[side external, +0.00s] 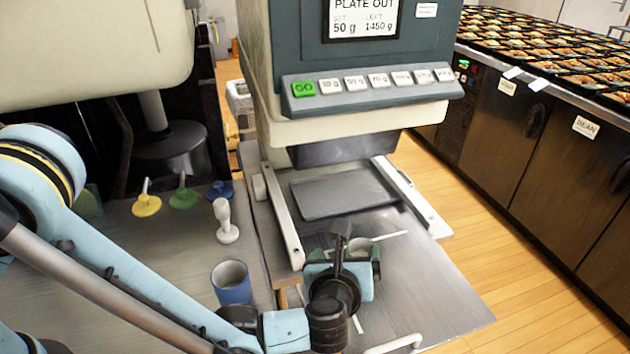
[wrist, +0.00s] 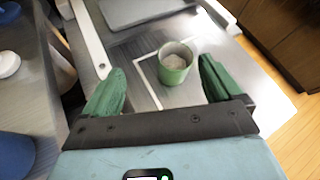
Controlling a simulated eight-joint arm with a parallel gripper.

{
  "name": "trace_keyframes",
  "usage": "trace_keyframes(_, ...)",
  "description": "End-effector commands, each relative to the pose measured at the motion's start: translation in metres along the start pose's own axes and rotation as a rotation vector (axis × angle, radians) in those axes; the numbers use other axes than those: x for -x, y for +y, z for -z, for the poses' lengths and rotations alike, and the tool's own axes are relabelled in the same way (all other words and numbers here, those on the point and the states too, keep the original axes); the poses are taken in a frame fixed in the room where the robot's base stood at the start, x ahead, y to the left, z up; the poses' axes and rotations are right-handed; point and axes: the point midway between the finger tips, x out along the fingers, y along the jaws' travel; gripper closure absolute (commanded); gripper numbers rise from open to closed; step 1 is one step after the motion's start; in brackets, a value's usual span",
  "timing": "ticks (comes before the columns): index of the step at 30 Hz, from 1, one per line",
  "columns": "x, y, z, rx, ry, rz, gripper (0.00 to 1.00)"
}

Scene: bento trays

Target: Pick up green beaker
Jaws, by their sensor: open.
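The green beaker (wrist: 174,74) stands upright on the metal plate in the wrist view, its mouth showing something pale grey inside. A white outline is marked on the plate around it. My gripper (wrist: 161,66) is open, with one green finger to the left of the beaker and one to the right. Gaps show on both sides, and the fingers look apart from it. In the side view the beaker (side external: 359,246) is mostly hidden behind my gripper (side external: 345,254); only part of its rim and inside shows.
A dispensing machine (side external: 370,85) with a dark tray (side external: 340,196) rises behind the plate, flanked by white rails. A blue beaker (side external: 232,287), a white knobbed tool (side external: 226,222) and yellow (side external: 147,205), green and blue knobbed pieces stand on the left counter.

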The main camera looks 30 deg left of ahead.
Motion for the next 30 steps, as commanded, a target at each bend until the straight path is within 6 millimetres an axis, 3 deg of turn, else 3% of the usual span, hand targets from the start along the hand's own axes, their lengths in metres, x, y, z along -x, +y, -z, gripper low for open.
trace_keyframes(3, 0.006, -0.01, 0.024, -0.126, -0.047, 0.032, 0.08)
trace_keyframes(9, 0.007, -0.014, 0.037, -0.213, -0.083, 0.047, 0.08)
trace_keyframes(19, -0.043, -0.017, 0.033, -0.212, -0.084, 0.045, 0.08)
trace_keyframes(30, -0.076, -0.019, 0.028, -0.211, -0.083, 0.045, 0.08)
